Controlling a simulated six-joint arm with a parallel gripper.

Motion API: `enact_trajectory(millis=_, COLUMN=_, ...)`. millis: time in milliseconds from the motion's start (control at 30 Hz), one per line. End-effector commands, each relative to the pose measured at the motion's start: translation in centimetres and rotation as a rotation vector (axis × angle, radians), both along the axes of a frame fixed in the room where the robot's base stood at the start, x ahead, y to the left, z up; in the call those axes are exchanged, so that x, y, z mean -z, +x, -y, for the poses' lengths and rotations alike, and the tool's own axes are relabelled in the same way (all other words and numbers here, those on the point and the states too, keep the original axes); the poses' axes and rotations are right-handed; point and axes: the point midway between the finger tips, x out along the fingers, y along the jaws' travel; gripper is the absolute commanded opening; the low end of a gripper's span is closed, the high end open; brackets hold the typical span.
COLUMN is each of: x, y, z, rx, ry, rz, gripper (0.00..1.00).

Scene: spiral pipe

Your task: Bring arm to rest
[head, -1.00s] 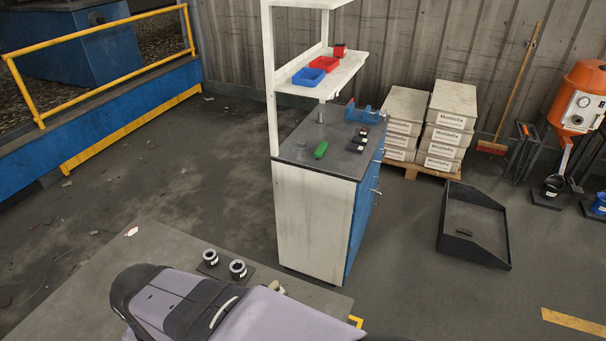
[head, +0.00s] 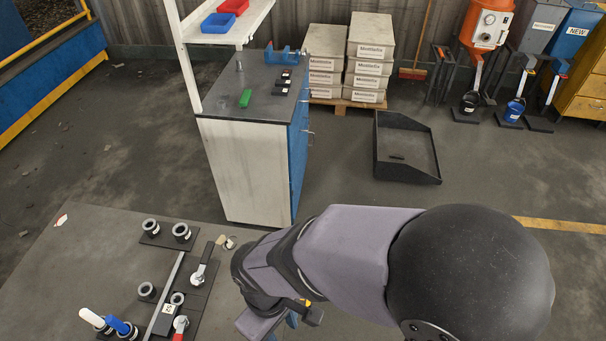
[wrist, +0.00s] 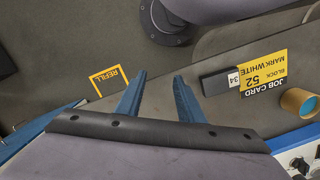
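My gripper (wrist: 159,76) shows in the wrist view with its two blue fingers apart and nothing between them. It hangs over a grey table top (wrist: 155,104). In the head view my arm reaches in from the right, over the table's right edge, and its wrist end is low at the centre. The fingers there are mostly hidden by the arm and the frame's lower edge. The table (head: 75,250) carries dark ring fittings (head: 181,232), a black-handled valve (head: 201,266), and white (head: 92,319) and blue (head: 122,327) handled items.
The wrist view shows a yellow REFILL frame (wrist: 109,82), a yellow job card (wrist: 263,72), a small dark block (wrist: 219,82) and an orange-rimmed cup (wrist: 299,102). A workbench (head: 248,165) stands behind the table. A black tray (head: 407,150) lies on the floor.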

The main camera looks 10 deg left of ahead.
Motion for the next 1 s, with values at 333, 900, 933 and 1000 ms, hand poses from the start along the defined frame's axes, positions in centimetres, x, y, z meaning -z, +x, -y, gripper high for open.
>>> enact_trajectory(millis=333, x=-1.2, y=4.7, z=12.3, rx=0.52, ry=0.004, rz=0.004, gripper=0.34)
enact_trajectory(millis=900, x=-3.6, y=9.2, z=22.6, rx=1.052, ry=0.063, rz=0.106, gripper=0.34)
enact_trajectory(millis=933, x=-3.6, y=9.2, z=22.7, rx=1.057, ry=0.062, rz=0.106, gripper=0.34)
enact_trajectory(millis=1000, x=-3.6, y=9.2, z=22.8, rx=1.064, ry=0.062, rz=0.106, gripper=0.34)
